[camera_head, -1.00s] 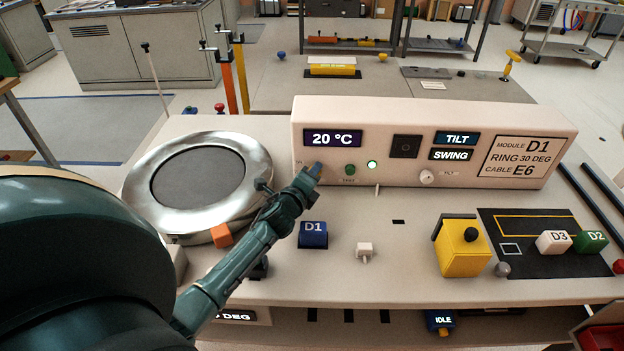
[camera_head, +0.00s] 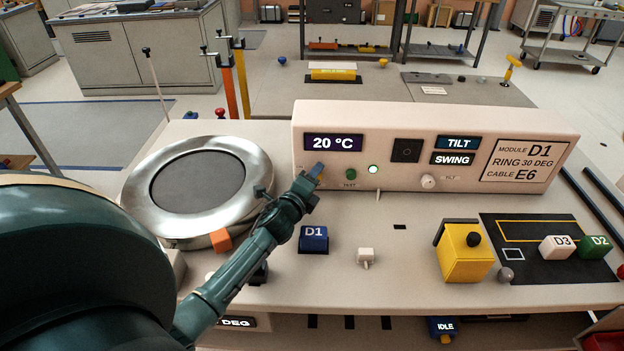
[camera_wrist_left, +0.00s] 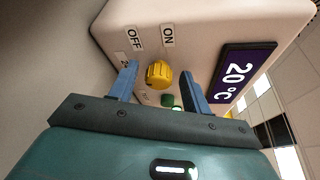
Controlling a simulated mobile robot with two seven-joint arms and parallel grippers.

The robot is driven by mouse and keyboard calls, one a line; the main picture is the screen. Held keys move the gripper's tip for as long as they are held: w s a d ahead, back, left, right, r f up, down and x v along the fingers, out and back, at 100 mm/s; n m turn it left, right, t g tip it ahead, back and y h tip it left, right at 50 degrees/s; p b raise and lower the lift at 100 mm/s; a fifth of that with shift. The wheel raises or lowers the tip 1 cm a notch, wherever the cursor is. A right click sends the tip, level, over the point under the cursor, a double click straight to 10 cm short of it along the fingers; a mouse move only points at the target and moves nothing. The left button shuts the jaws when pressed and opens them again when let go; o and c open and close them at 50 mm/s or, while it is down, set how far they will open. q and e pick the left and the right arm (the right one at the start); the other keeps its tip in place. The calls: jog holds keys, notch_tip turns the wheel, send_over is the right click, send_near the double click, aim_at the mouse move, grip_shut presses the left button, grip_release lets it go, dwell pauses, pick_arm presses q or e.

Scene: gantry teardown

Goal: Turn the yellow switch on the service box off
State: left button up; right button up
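The yellow switch (camera_wrist_left: 159,73) is a ribbed round knob on the front of the white service box (camera_wrist_left: 190,22), seen in the left wrist view with OFF and ON labels above it. My left gripper (camera_wrist_left: 160,88) is open, with its two blue fingers on either side of the knob and gaps between. In the head view my left gripper (camera_head: 314,172) is at the left end of the service box (camera_head: 520,125) and hides most of the switch. Which label the knob points to cannot be told. My right gripper is not in view.
A round metal ring (camera_head: 150,200) stands left of the box. A blue D1 block (camera_head: 313,239), a small white piece (camera_head: 366,256) and a yellow block (camera_head: 464,258) stand on the table in front. A green button (camera_head: 351,174) is close to the right of the gripper.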

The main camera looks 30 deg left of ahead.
pick_arm(q)
jog(key=shift+s, duration=0.1)
jog(key=v, duration=1.2)
jog(key=shift+a, duration=0.1)
